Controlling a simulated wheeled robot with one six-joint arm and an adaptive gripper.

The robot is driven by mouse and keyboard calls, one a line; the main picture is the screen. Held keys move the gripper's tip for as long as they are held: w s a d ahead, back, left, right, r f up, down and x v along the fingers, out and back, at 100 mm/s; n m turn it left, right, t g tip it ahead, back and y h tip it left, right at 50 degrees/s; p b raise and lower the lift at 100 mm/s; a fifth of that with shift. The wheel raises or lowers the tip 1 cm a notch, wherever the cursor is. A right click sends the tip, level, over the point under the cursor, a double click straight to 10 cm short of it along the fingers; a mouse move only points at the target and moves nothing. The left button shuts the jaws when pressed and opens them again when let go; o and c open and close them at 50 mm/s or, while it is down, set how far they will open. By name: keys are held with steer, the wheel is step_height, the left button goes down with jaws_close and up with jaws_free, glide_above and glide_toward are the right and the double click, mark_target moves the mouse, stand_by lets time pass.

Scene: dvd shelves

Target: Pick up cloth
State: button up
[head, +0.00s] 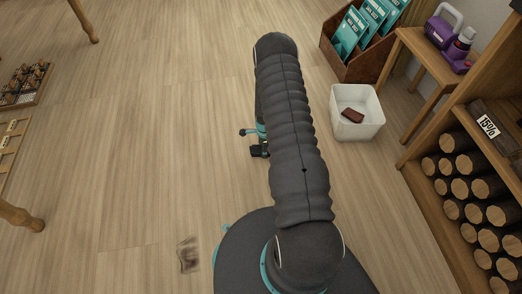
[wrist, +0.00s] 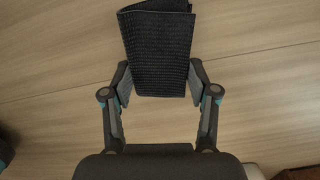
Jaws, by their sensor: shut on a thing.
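The cloth (wrist: 157,48) is dark, ribbed and folded in the wrist view. It sits between the two fingers of my gripper (wrist: 160,86), which are shut on it from either side. The cloth's far end extends beyond the fingertips over a wooden floor. In the head view my gripper (head: 258,138) shows only in part at the left side of my arm, which hides the rest. I cannot clearly make out the cloth in that view.
A white bin (head: 346,132) holding a brown block (head: 352,115) stands right of my arm. Behind it are a brown box of teal packets (head: 352,62) and a wooden stool (head: 425,55). A log shelf (head: 432,175) stands at right. A dark smudge (head: 188,255) marks the floor. The left floor is mostly clear.

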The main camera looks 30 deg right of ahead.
steer(key=shift+r, duration=0.55)
steer(key=r, duration=0.2)
steer(key=d+r, duration=0.1)
steer(key=r, duration=0.1)
steer(key=shift+s+p, duration=0.35)
steer(key=s+d+r, duration=0.6)
steer(key=d, duration=0.2)
steer(key=shift+s+d+p, duration=0.15)
steer(key=shift+s+p, duration=0.05)
steer(key=shift+p, duration=0.2)
